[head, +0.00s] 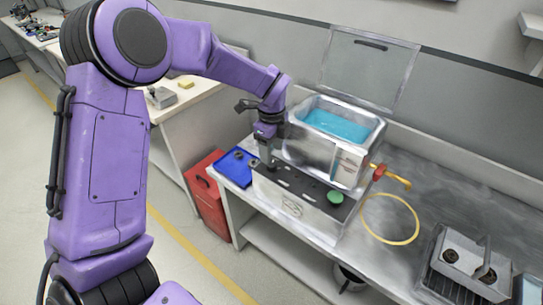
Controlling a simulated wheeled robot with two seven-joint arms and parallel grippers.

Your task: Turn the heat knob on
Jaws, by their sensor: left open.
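A metal tank (312,150) with blue liquid stands on the bench, its hinged lid (368,70) raised. In front of it is a grey control box (290,207) with a black top panel (305,190). A round green button or knob (335,197) sits at the panel's right end. My left gripper (268,163) is open and points down at the panel's left end. Its fingers and wrist cover that end, so I cannot make out a heat knob there or tell whether the fingers touch anything. My right gripper is out of view.
A red valve with a yellow handle (396,178) sticks out at the tank's right. A yellow ring (391,219) lies on the bench. A blue tray (232,167) is left of the box. A red cabinet (208,195) is below.

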